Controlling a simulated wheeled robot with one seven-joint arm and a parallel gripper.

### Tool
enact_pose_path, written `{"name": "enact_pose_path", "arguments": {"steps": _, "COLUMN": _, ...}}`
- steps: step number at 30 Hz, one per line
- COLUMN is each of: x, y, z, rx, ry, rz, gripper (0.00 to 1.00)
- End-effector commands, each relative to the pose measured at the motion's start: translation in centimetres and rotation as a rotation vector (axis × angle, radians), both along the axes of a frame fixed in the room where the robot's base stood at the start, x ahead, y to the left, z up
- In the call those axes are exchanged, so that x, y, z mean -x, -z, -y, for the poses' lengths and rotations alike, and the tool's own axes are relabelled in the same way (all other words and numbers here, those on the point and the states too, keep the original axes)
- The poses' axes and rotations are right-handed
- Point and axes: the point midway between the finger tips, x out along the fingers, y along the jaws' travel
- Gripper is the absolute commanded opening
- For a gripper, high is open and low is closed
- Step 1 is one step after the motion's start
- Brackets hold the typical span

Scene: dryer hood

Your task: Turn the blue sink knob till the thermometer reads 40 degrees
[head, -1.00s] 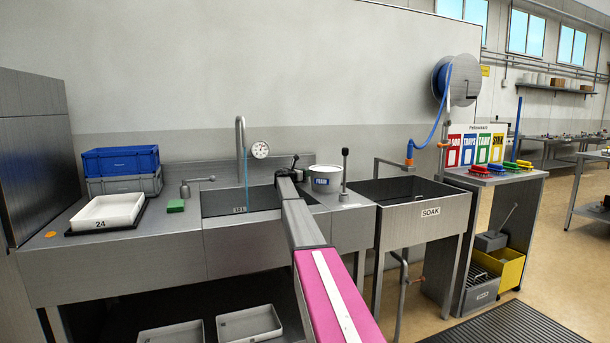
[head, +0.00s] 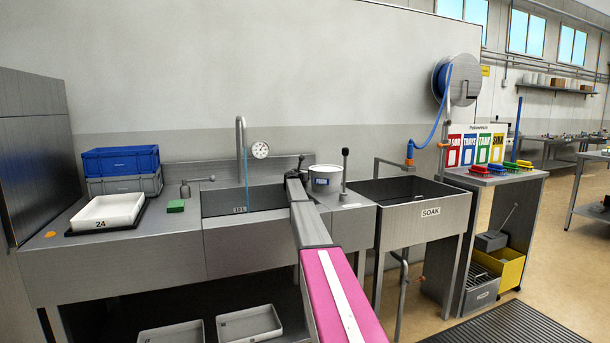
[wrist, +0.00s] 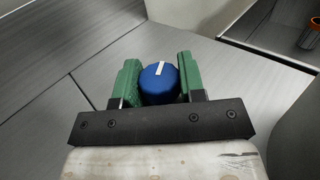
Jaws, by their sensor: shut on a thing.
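The blue sink knob (wrist: 160,83) is round with a white mark line on top. In the wrist view it sits between the two green fingers of my gripper (wrist: 157,84), which are shut on it. The white mark points up and slightly right. In the head view, my gripper (head: 296,176) is at the right side of the sink, and the knob is hidden there. The round white thermometer dial (head: 260,150) hangs behind the sink, right of the tap; its reading is too small to tell. A thin blue stream runs from the tap (head: 240,135) into the sink (head: 225,199).
A white tub (head: 325,179) and an upright black-topped lever (head: 344,170) stand just right of my gripper. The soak basin (head: 420,213) is further right. A white tray (head: 107,211), blue crate (head: 121,160) and green sponge (head: 175,206) lie left of the sink.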

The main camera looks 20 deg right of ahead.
Motion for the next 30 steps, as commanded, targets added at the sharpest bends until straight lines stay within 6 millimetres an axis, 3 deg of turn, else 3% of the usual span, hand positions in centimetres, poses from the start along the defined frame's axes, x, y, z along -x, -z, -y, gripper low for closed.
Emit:
{"name": "enact_pose_path", "arguments": {"steps": 5, "x": 0.1, "y": 0.0, "z": 0.0, "rx": -0.001, "ry": 0.001, "rz": 0.001, "gripper": 0.13}}
{"name": "enact_pose_path", "arguments": {"steps": 6, "x": 0.1, "y": 0.0, "z": -0.1, "rx": -0.001, "ry": 0.001, "rz": 0.001, "gripper": 0.40}}
{"name": "enact_pose_path", "arguments": {"steps": 8, "x": 0.1, "y": 0.0, "z": -0.1, "rx": -0.001, "ry": 0.001, "rz": 0.001, "gripper": 0.60}}
{"name": "enact_pose_path", "arguments": {"steps": 9, "x": 0.1, "y": 0.0, "z": 0.0, "rx": -0.001, "ry": 0.002, "rz": 0.001, "gripper": 0.63}}
{"name": "enact_pose_path", "arguments": {"steps": 20, "x": 0.3, "y": 0.0, "z": -0.3, "rx": 0.000, "ry": 0.002, "rz": 0.000, "gripper": 0.63}}
{"name": "enact_pose_path", "arguments": {"steps": 30, "x": 3.6, "y": 0.0, "z": -3.3, "rx": 0.000, "ry": 0.000, "rz": 0.000, "gripper": 0.63}}
